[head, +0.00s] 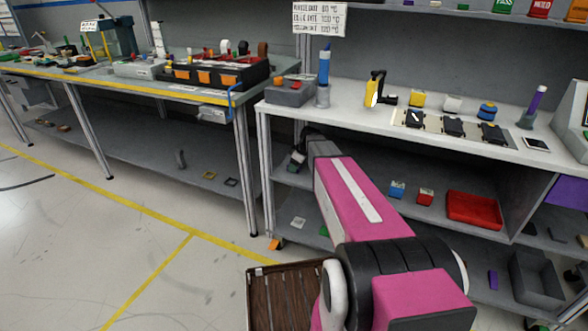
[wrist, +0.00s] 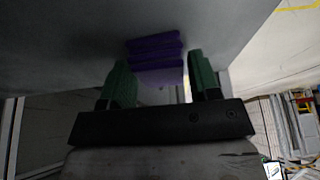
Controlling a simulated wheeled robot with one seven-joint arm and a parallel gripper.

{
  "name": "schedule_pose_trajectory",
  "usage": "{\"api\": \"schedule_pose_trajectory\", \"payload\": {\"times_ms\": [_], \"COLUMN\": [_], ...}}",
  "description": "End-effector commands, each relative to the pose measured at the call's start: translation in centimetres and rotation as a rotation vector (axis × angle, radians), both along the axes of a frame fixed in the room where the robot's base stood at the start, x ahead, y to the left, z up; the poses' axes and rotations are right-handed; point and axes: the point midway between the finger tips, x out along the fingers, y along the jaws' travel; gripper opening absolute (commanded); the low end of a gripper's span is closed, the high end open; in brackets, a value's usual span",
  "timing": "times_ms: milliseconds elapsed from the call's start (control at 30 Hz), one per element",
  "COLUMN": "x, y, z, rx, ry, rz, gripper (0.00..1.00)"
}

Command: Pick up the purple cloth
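In the wrist view a purple cloth (wrist: 157,60), seen as several stacked purple layers, lies against a grey surface, between and beyond my fingertips. My gripper (wrist: 161,84) has two green fingers, spread apart on either side of the cloth's near edge. A narrow gap shows on the right side, and I cannot tell whether the left finger touches. In the head view my gripper is hidden behind my pink arm, and I cannot make out this cloth there. A purple panel-like patch (head: 567,192) shows at the right edge under the bench.
The white bench (head: 390,130) carries several tools and small blocks. Its lower shelf holds a red tray (head: 474,210) and blue and red blocks. A grey bin (head: 537,279) stands at lower right, near a small purple item (head: 493,280). The floor at left is clear.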

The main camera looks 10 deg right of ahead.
Motion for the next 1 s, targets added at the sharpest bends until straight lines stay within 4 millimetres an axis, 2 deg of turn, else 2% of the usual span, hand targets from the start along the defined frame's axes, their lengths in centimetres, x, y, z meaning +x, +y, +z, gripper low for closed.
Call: {"api": "schedule_pose_trajectory", "payload": {"times_ms": [33,67,100,533,667,833,900,1000], "x": [0.0,0.0,0.0,0.0,0.0,-0.1,-2.3,-4.5], "y": [0.0,0.0,0.0,0.0,0.0,0.0,-0.5,-1.1], "z": [0.0,0.0,0.0,0.5,1.6,4.0,3.7,3.6], "rx": [0.000,0.000,0.000,0.000,0.000,0.000,0.000,0.000], "ry": [0.000,0.000,0.000,-0.001,-0.002,-0.002,0.001,0.001], "rz": [0.000,0.000,0.000,0.000,0.000,-0.001,-0.002,-0.002], "gripper": [0.40,0.30,0.26,0.25,0.25,0.25,0.25,0.25]}}
